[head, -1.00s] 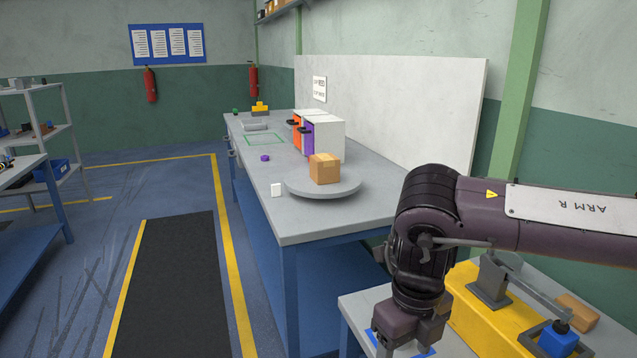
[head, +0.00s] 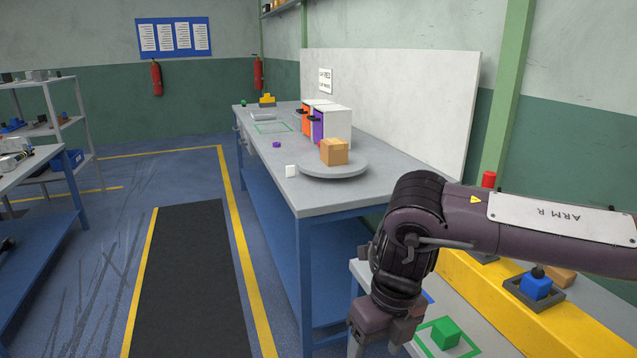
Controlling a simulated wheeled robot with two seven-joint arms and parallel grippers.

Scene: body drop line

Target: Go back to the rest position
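My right arm comes in from the right, bent downward at its elbow. Its gripper (head: 378,345) hangs at the bottom edge over the near table (head: 372,272). The fingertips are cut off by the frame, so I cannot tell whether they are open or shut. A green block (head: 445,332) sits inside a green outlined square to the right of the gripper. A blue block with a dark knob (head: 537,285) sits in a dark square holder on a yellow base (head: 590,318). My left gripper is not in view.
A dark floor mat (head: 185,285) lies clear on the left. A shelf (head: 50,86) stands far left.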

